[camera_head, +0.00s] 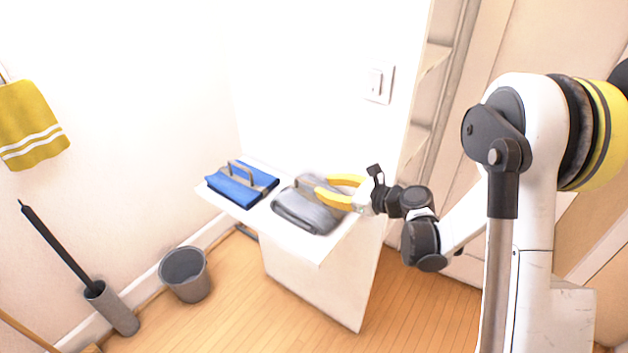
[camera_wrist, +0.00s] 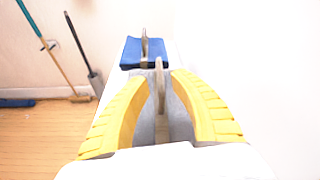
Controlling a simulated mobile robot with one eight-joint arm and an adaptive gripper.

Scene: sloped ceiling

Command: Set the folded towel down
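A grey folded towel (camera_head: 300,212) with a beige upright handle (camera_wrist: 160,88) lies on the white tabletop (camera_head: 318,248), near its right end. A blue folded towel (camera_head: 240,184) with a similar handle lies to its left; it also shows in the wrist view (camera_wrist: 131,54). My gripper (camera_head: 323,185) has two yellow fingers just above the grey towel. In the wrist view my gripper (camera_wrist: 158,80) is open, with the handle between the fingers and a gap on both sides. The fingers hide parts of the grey towel.
A grey bin (camera_head: 186,275) and a brush in a holder (camera_head: 110,307) stand on the floor at left. A yellow towel (camera_head: 30,125) hangs on the wall. A wall with a switch (camera_head: 379,84) rises behind the table. Little tabletop is bare around the towels.

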